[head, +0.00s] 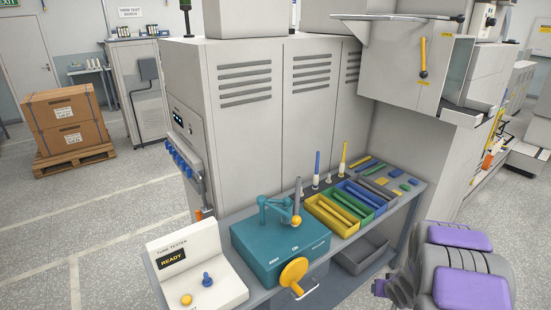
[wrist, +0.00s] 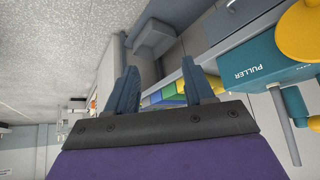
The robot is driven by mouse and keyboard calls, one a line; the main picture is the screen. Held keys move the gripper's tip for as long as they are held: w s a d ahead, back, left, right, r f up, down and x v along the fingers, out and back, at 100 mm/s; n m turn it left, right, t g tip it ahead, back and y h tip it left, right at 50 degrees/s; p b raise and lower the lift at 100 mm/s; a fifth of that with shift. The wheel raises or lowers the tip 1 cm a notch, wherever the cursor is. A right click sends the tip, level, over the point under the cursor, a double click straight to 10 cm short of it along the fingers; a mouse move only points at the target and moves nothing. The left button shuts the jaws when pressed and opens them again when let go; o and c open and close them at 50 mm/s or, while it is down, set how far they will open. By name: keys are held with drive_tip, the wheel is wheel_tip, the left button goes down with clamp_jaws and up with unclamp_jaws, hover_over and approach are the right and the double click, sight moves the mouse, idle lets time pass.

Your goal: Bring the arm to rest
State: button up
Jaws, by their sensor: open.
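My arm (head: 465,270), grey with purple panels, is folded at the lower right of the head view, to the right of the bench (head: 345,238). In the wrist view my gripper (wrist: 159,68) shows two dark blue fingers set apart, with nothing held between them. The bench scene beyond the fingers appears turned on its side. In the head view my fingers cannot be made out clearly.
A teal puller box (head: 280,248) with a yellow handwheel (head: 294,272) stands on the bench; the box also shows in the wrist view (wrist: 250,62). A tube tester (head: 205,268) reads READY. Grey cabinets (head: 255,125) stand behind.

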drive_tip(key=s+a+r+g+h, duration=0.2)
drive_tip(key=s+a+r+g, duration=0.25)
drive_tip(key=s+r, duration=1)
drive_tip(key=s+a+r+n+g+y, duration=0.1)
drive_tip(key=s+a+r, duration=0.3)
drive_tip(key=s+a, duration=0.4)
drive_tip(key=s+a+r+n+g+y, duration=0.1)
drive_tip(key=s+a+r, duration=0.4)
drive_tip(key=s, duration=1.1)
drive_tip(key=a+g+y, duration=0.1)
drive_tip(key=a+g, duration=0.1)
drive_tip(key=a, duration=0.1)
drive_tip(key=shift+s+a, duration=0.15)
drive_tip(key=shift+s, duration=0.2)
drive_tip(key=shift+c, duration=0.3)
